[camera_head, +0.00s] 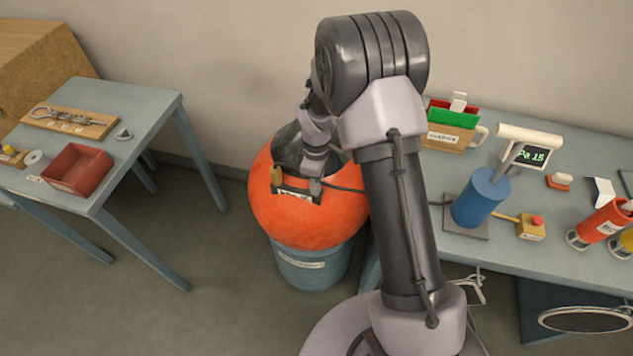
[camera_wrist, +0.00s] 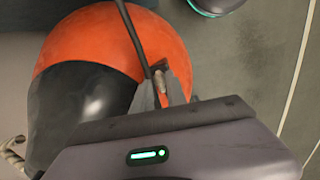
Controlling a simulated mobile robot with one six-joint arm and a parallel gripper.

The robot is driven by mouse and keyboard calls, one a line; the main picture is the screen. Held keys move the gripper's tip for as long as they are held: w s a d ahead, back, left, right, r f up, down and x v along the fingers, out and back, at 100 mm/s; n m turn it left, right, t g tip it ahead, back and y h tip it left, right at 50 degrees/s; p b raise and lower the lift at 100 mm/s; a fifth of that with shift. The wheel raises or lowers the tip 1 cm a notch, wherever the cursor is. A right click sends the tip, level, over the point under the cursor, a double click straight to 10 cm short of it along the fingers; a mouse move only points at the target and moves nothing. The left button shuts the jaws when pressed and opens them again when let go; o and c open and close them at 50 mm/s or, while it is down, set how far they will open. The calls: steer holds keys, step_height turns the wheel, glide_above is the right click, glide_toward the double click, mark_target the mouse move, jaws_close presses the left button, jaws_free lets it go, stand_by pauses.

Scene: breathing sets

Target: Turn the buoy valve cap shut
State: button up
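The orange buoy (camera_head: 335,222) sits on a blue-grey drum. It also shows in the wrist view (camera_wrist: 165,30), with a dark rounded part (camera_wrist: 75,110) beside the orange. My gripper (camera_wrist: 162,92) is over the buoy, its two grey fingers either side of a small brass-coloured piece (camera_wrist: 160,78), perhaps the valve cap. I cannot tell whether the fingers touch it. In the head view my arm hides part of the buoy's top. A brass-coloured piece (camera_head: 277,176) and a small label (camera_head: 293,193) show on its near side. The cap's turn cannot be read.
A dark hose (camera_wrist: 132,38) runs close to the fingers. The blue-grey drum (camera_head: 312,268) stands between a left table (camera_head: 150,110) with a red bin (camera_head: 78,169) and a right table (camera_head: 560,258) with a blue cylinder (camera_head: 481,198). Open floor lies at front left.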

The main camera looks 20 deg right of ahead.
steer(key=shift+r, duration=0.1)
step_height(320, 180, up, 17)
steer(key=p, duration=0.5)
steer(key=shift+w, duration=0.2)
steer(key=shift+r, duration=0.1)
